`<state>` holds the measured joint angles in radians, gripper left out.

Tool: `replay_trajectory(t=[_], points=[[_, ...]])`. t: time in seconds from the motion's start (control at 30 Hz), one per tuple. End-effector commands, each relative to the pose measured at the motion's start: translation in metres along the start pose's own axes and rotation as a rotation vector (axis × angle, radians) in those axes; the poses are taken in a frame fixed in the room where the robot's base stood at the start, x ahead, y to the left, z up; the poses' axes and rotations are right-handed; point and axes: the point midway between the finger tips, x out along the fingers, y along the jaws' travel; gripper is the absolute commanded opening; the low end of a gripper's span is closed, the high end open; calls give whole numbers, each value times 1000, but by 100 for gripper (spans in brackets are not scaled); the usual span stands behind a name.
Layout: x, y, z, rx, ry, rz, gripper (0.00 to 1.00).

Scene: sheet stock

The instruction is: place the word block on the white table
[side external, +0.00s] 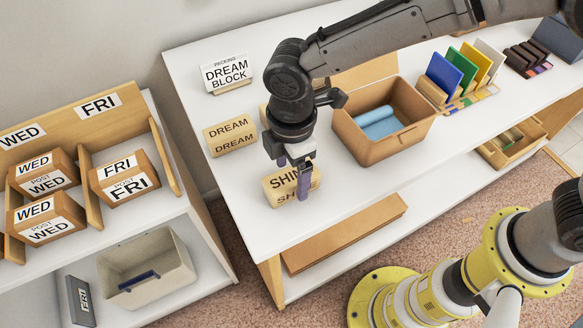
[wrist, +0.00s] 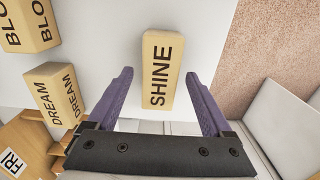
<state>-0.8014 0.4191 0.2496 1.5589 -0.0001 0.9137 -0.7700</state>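A tan wooden block reading SHINE (side external: 276,192) rests on the white table (side external: 345,190) near its front left part; it also shows in the wrist view (wrist: 160,72). My gripper (side external: 293,172) is open at this block, its purple fingers spread to either side, with gaps visible in the wrist view (wrist: 158,76). A DREAM block (side external: 231,136) stands to the left on the table, also in the wrist view (wrist: 55,95). A block lettered BLO (wrist: 28,25) is cut off by the wrist view's edge; my arm mostly hides it in the side view.
A sign reading PACKING DREAM BLOCK (side external: 228,73) stands at the back left. A brown bin (side external: 408,140) with a blue roll is right of my gripper. Coloured panels (side external: 445,72) stand further right. A shelf with WED and FRI boxes (side external: 125,178) is left, across a gap.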

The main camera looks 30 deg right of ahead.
Motion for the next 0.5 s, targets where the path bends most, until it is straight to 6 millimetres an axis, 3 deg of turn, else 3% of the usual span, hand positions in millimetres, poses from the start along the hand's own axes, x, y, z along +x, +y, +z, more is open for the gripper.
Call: replay_trajectory(t=[0.27,0.5], points=[[-2,0,0,0,0,0,84],[-35,1,-1,0,4,4,84]])
